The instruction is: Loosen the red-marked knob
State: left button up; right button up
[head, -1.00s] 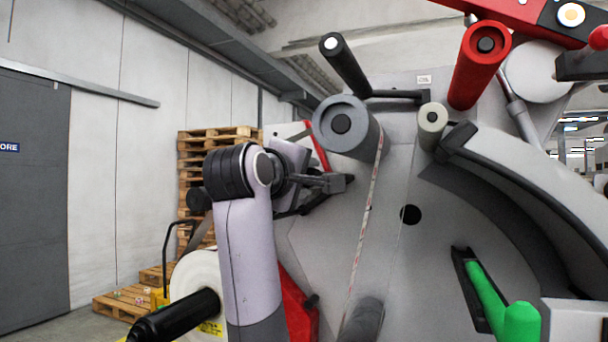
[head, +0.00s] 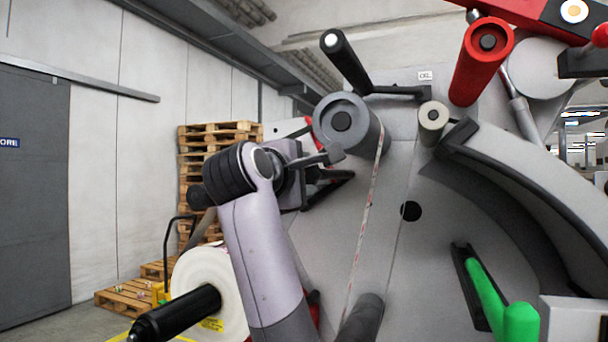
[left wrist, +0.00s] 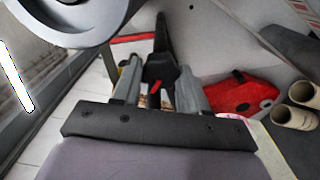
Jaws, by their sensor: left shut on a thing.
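The red-marked knob (left wrist: 158,70) is black with a small red stripe and shows in the left wrist view. It sits between the two grey fingers of my left gripper (left wrist: 160,80), which is shut on it. In the head view my left gripper (head: 326,157) is at the left side of the machine's grey panel, below the large grey roller (head: 342,122). The knob itself is not clearly seen there, as the gripper and wrist cover that spot. My right gripper is in neither view.
The grey roller also hangs close to the gripper in the left wrist view (left wrist: 75,15). A white tape strip (head: 368,215) runs down from it. A black shaft (head: 178,314) with a white roll stands lower left. A green handle (head: 492,300) is lower right.

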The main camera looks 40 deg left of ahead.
pick_arm(q)
jog(key=shift+f, duration=0.1)
jog(key=o, duration=1.1)
jog(key=shift+c, duration=0.2)
jog(key=b+v, duration=0.2)
jog(key=v, duration=0.5)
jog(key=shift+s, duration=0.1)
